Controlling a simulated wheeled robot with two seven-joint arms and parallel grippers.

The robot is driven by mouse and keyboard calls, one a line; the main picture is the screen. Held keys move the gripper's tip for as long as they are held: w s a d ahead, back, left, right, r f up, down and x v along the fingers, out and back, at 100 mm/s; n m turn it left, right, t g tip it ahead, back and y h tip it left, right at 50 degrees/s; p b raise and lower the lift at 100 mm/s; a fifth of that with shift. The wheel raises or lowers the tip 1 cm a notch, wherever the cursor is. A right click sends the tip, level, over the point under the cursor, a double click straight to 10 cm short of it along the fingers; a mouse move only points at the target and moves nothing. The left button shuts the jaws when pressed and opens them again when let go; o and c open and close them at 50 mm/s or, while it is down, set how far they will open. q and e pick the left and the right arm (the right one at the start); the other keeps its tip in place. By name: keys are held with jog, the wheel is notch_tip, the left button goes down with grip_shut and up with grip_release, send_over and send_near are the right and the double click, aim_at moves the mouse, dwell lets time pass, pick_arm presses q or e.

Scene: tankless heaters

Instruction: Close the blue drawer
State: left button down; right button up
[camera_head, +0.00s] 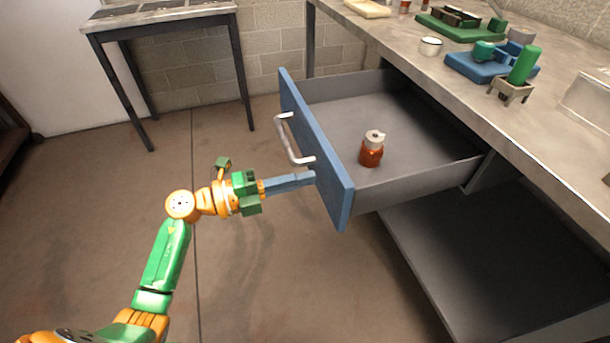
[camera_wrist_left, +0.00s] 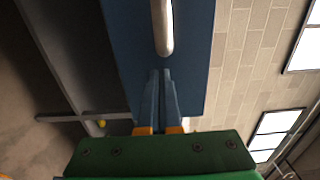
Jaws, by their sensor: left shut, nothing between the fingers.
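The blue drawer (camera_head: 312,147) is pulled well out from under the workbench. Its blue front faces my left arm and carries a pale bar handle (camera_head: 287,142). My left gripper (camera_head: 312,178) is shut and empty, with its fingertips at the drawer front, just below and beside the handle's near end. In the left wrist view the shut fingers (camera_wrist_left: 160,75) point at the blue front (camera_wrist_left: 193,55), next to the end of the handle (camera_wrist_left: 162,28). I cannot tell whether the tips touch the front. My right gripper does not show.
An orange-brown jar (camera_head: 371,150) stands inside the drawer. A lower shelf (camera_head: 480,240) lies beneath. A metal table (camera_head: 160,22) stands at the back left. The floor before the drawer is clear.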

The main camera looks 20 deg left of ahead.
pick_arm(q)
jog(key=shift+w+d, duration=0.25)
jog(key=shift+d, duration=0.2)
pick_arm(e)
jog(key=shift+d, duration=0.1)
